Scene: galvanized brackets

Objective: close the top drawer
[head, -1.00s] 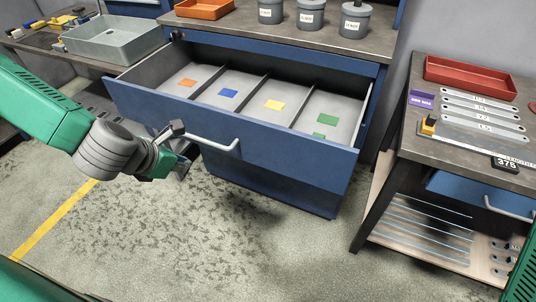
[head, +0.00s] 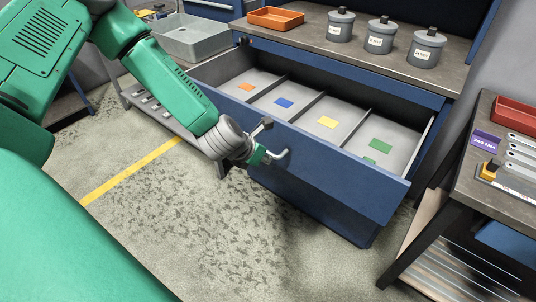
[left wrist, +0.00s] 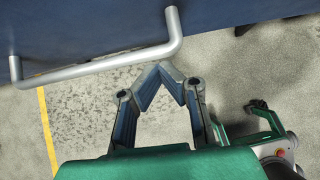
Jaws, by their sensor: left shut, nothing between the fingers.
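The top drawer (head: 330,165) of the blue cabinet is pulled open. Its dividers and coloured labels are visible inside, and its front panel faces me. Its grey bar handle (head: 283,156) is partly hidden behind my left gripper (head: 268,157). In the left wrist view the handle (left wrist: 100,63) runs along the blue drawer front (left wrist: 80,25). There, my left gripper (left wrist: 162,70) is shut and empty, its fingertips together just short of the handle's right part. I cannot tell whether they touch the drawer. My right gripper is not in view.
An orange tray (head: 275,18) and grey lidded pots (head: 380,36) stand on the cabinet top. A grey bin (head: 190,37) is on a bench at the left. A side table (head: 500,190) with a red tray (head: 515,117) stands at the right. The floor in front is clear.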

